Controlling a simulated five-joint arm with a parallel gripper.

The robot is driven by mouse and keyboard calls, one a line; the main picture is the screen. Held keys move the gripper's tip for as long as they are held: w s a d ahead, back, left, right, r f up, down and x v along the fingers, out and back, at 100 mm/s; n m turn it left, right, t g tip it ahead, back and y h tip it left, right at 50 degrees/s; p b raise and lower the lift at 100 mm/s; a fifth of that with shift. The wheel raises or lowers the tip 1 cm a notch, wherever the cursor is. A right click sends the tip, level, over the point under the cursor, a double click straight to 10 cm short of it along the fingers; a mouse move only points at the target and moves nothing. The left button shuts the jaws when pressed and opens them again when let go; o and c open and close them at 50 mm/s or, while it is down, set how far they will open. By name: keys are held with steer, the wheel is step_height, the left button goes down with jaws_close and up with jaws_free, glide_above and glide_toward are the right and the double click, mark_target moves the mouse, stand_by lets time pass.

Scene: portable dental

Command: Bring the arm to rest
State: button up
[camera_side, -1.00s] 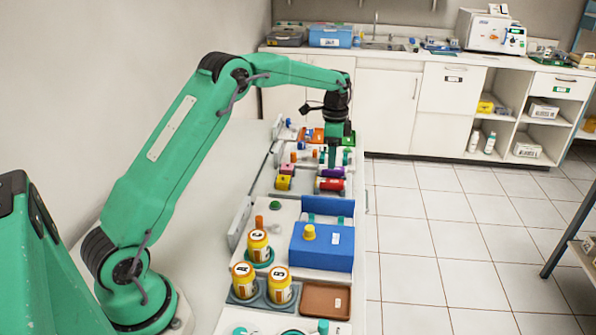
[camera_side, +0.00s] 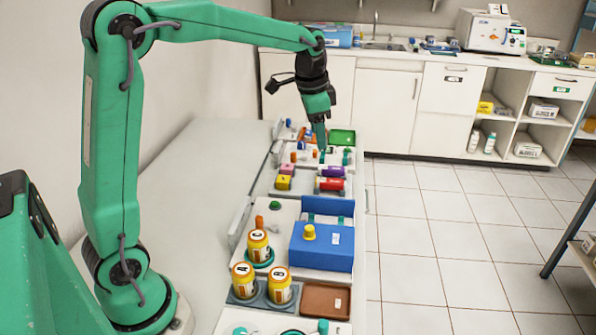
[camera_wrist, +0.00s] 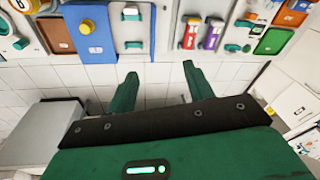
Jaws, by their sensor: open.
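My green arm stands at the left of the side view, its upper part raised over the bench. My gripper (camera_side: 320,135) points down above the far part of the bench. In the wrist view my gripper (camera_wrist: 158,75) shows two green fingers spread apart with nothing between them. The fingers lie over the tiled floor in that view, clear of the items on the bench.
The left part of the bench top is bare.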

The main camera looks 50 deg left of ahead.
steer(key=s+d+n+t, duration=0.1)
steer(key=s+d+n, duration=0.1)
steer(key=s, duration=1)
steer(key=s+d+n+t, duration=0.2)
steer(key=s+d+n, duration=0.1)
steer(key=s, duration=0.9)
steer(key=shift+d+n, duration=0.3)
steer(key=shift+d, duration=0.4)
steer(key=shift+f, duration=0.1)
steer(key=shift+c, duration=0.2)
